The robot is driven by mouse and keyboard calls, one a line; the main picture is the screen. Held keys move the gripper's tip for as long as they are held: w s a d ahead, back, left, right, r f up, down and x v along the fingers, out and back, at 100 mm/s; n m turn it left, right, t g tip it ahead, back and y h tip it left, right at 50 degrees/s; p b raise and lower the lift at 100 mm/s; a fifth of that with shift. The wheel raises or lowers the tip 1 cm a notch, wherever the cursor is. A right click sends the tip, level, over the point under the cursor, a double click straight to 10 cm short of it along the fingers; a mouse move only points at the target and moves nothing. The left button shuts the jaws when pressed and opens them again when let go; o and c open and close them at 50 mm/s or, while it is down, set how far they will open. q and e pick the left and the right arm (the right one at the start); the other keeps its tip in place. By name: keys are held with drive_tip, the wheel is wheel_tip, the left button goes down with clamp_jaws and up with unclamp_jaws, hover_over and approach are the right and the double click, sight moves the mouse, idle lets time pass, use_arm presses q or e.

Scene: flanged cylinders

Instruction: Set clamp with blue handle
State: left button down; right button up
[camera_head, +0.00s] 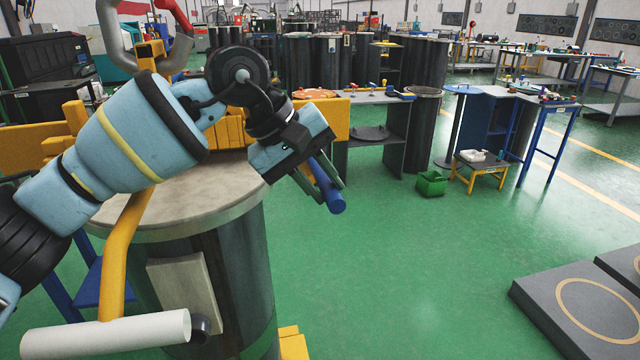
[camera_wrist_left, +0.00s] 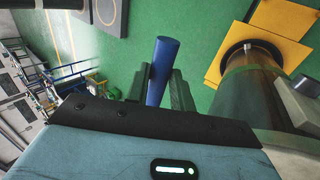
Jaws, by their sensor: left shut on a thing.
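My left gripper (camera_head: 322,186) reaches in from the left, past the right rim of the nearest flanged cylinder. It is shut on a blue handle (camera_head: 332,196), a rod that slants down and to the right between the fingers. In the left wrist view the blue handle (camera_wrist_left: 160,68) sticks out beyond the two dark fingers (camera_wrist_left: 158,92). The clamp body that goes with this handle cannot be made out; the gripper and wrist cover that area. The cylinder has a pale round lid (camera_head: 190,200) and a dark body (camera_head: 245,275). My right gripper is not in view.
A yellow bent bar (camera_head: 128,255) and a white tube (camera_head: 105,335) stand at the cylinder's near left. Yellow blocks (camera_head: 225,130) lie behind the lid. A green crate (camera_head: 431,184) and a small yellow stool (camera_head: 480,170) stand farther right. Green floor (camera_head: 420,270) is clear right of the cylinder.

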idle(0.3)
use_arm(q)
drive_tip(key=c, duration=1.2)
unclamp_jaws()
drive_tip(key=shift+c, duration=0.2)
drive_tip(key=v, duration=0.7)
drive_tip(key=shift+a+r+b, duration=0.25)
drive_tip(key=shift+r+b, duration=0.05)
drive_tip(key=shift+s+f, duration=0.1)
drive_tip(key=shift+s, duration=0.1)
